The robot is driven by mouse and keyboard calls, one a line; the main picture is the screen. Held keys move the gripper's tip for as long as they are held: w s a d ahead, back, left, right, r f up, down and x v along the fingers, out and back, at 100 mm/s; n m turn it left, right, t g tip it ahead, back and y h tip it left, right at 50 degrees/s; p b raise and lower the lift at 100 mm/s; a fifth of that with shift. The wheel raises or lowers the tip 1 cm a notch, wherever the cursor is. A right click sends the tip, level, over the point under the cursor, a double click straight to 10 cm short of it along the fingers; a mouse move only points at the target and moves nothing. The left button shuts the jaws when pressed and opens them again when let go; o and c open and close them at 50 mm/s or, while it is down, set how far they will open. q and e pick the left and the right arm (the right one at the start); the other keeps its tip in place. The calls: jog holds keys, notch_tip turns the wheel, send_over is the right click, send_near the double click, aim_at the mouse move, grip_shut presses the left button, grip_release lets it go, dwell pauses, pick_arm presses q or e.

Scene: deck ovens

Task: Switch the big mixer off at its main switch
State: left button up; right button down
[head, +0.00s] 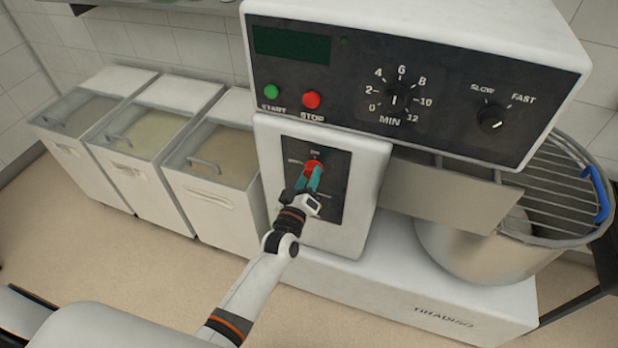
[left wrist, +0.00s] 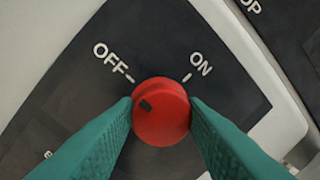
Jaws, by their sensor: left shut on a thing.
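The big mixer (head: 330,236) is a white machine with a dark upper control panel. Its main switch is a red round knob (head: 314,165) on a small dark plate below that panel. My left gripper (head: 313,178) is shut on this knob, with one teal finger on each side. In the left wrist view the knob (left wrist: 164,122) shows between the fingers (left wrist: 160,115). Its dark mark is on the upper-left side, toward the OFF label (left wrist: 111,58) and away from the ON label (left wrist: 200,64). My right gripper is not in view.
Above are a green start button (head: 271,92), a red stop button (head: 312,100), a timer dial (head: 395,98) and a speed knob (head: 491,118). A steel bowl (head: 480,250) with a wire guard (head: 555,185) is at right. Several white bins (head: 215,205) stand at left.

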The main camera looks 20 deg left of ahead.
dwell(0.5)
pick_arm(q)
jog(key=o, duration=1)
jog(key=shift+s+f, duration=0.1)
jog(key=s, duration=0.4)
jog(key=s+b, duration=0.1)
jog(key=s, duration=0.3)
jog(key=s+f, duration=0.1)
jog(key=s, duration=0.2)
jog(key=shift+s+a+b, duration=0.15)
jog(key=shift+s+b, duration=0.25)
jog(key=shift+f, duration=0.1)
